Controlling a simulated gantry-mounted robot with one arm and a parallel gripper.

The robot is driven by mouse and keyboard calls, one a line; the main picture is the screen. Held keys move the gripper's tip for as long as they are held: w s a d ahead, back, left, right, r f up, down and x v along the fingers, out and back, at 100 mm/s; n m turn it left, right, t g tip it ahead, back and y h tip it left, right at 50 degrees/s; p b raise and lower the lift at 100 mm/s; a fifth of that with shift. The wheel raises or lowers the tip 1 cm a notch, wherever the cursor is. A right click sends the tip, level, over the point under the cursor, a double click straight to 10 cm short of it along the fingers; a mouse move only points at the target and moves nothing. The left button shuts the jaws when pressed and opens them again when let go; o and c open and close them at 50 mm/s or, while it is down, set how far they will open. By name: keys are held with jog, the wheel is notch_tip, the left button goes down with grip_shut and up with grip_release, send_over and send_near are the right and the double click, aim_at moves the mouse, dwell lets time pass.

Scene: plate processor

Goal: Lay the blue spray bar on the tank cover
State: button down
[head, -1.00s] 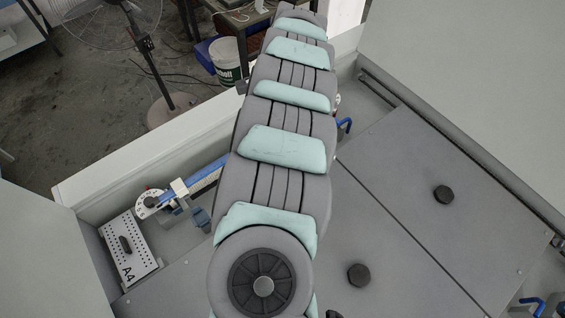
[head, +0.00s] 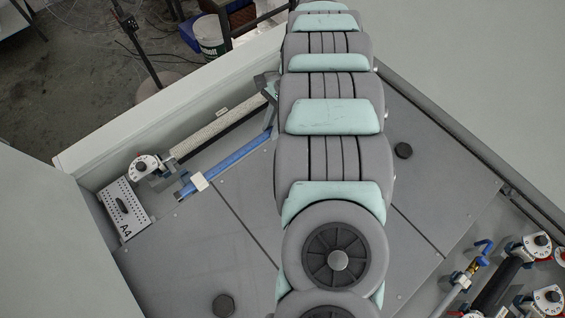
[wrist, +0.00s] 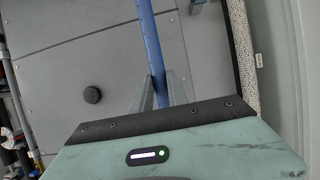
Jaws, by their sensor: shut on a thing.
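The blue spray bar (head: 238,157) shows left of my arm in the head view, with a white block (head: 199,181) near its left end. It lies across the picture over the edge of the grey tank cover (head: 185,240). I cannot tell whether it touches the cover or is just above it. In the wrist view the bar (wrist: 151,45) runs between the fingers of my gripper (wrist: 159,88), which is shut on it. Grey cover (wrist: 105,60) shows beyond. My arm hides the bar's right end in the head view.
Black knobs (head: 223,305) (head: 403,150) stand up from the cover. A pale roller (head: 213,130) and a white dial (head: 146,166) lie along the back wall. A perforated A4 plate (head: 124,210) is at left. More dials and blue levers (head: 484,248) stand at lower right.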

jog(key=b, duration=0.3)
send_over(271, 165)
jog(key=d, duration=0.1)
notch_tip(271, 165, down, 5)
jog(key=f+p, duration=0.1)
jog(key=f, duration=0.1)
jog(key=f+p, duration=0.1)
jog(key=f, duration=0.2)
jog(key=f+p, duration=0.1)
jog(key=f, duration=0.2)
jog(key=shift+w, duration=0.4)
jog(key=shift+w+f, duration=0.15)
jog(key=shift+f, duration=2.25)
jog(key=shift+f, duration=0.1)
jog(key=shift+f, duration=0.15)
jog(key=c, duration=1.3)
grip_release()
jog(key=shift+r, duration=0.2)
